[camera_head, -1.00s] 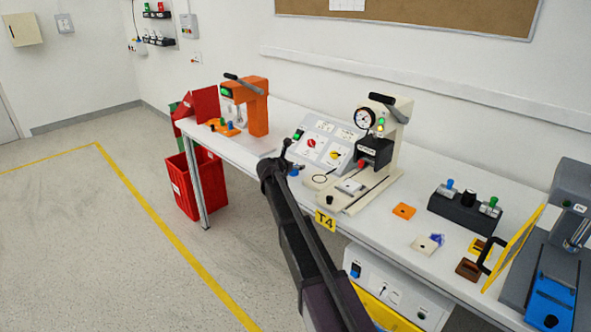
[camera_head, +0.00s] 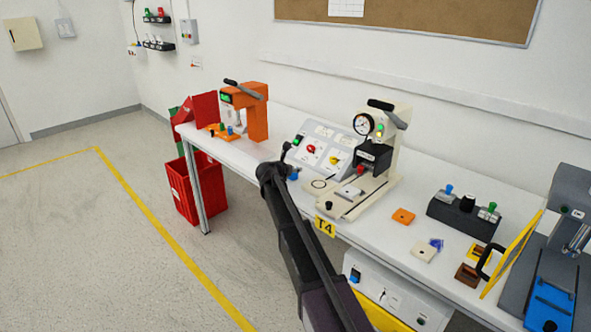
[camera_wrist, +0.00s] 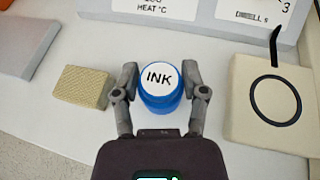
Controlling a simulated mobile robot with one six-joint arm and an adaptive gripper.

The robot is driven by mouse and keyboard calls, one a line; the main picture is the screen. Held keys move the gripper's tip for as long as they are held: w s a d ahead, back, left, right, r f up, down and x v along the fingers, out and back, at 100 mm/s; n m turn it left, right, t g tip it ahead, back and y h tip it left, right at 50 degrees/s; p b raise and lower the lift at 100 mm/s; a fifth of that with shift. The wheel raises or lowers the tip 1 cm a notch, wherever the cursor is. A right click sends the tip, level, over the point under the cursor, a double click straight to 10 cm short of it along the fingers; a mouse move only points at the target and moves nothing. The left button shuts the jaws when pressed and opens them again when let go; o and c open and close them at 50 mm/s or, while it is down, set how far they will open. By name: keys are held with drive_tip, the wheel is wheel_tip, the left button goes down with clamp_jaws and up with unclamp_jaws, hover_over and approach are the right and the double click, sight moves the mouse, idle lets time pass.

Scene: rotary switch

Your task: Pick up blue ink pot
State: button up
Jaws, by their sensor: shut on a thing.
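The blue ink pot (camera_wrist: 160,101) has a white round lid marked INK. In the wrist view it sits between the two fingers of my gripper (camera_wrist: 160,92), which is shut on its sides. In the head view only a small blue part of the ink pot (camera_head: 293,174) shows beside my gripper (camera_head: 272,172), near the table's front edge. The arm hides much of it there. I cannot tell whether the pot touches the table.
A tan sponge-like block (camera_wrist: 81,87) lies left of the pot. A cream plate with a black ring (camera_wrist: 273,98) is to the right. The sloped control panel (camera_head: 318,147) stands behind, and the cream press (camera_head: 383,150) stands to the right.

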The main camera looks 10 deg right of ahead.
drive_tip(key=shift+r+p, duration=1.4)
drive_tip(key=shift+r, duration=0.15)
drive_tip(key=s, duration=1)
drive_tip(key=s+r+p, duration=0.1)
drive_tip(key=s, duration=0.4)
drive_tip(key=shift+s+r, duration=0.1)
drive_tip(key=shift+s, duration=0.45)
